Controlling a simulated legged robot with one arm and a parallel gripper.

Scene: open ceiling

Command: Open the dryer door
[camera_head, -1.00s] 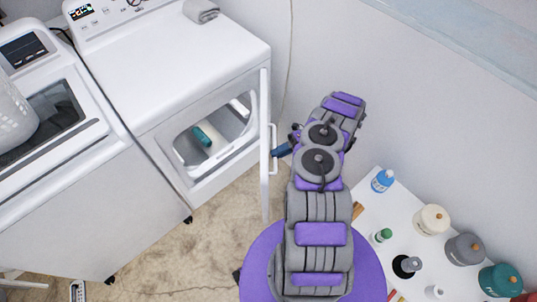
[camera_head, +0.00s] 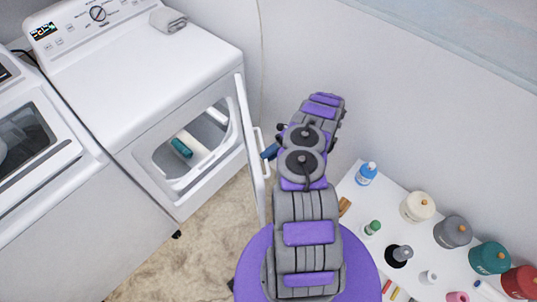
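The white dryer (camera_head: 140,60) stands at the upper left with its front opening facing me. Its door (camera_head: 250,140) is swung out, seen nearly edge-on at the right side of the opening. The door handle (camera_head: 257,155) is on the door's right face. A teal and white item (camera_head: 182,148) shows inside the drum opening. My gripper (camera_head: 270,151) is beside the handle, mostly hidden behind my arm; I cannot tell whether it touches the handle or whether its fingers are open.
A white washer (camera_head: 40,150) is left of the dryer. A white shelf (camera_head: 350,187) with several bottles, including a blue one (camera_head: 366,173), stands at the right. Beige carpet (camera_head: 205,240) is clear before the dryer.

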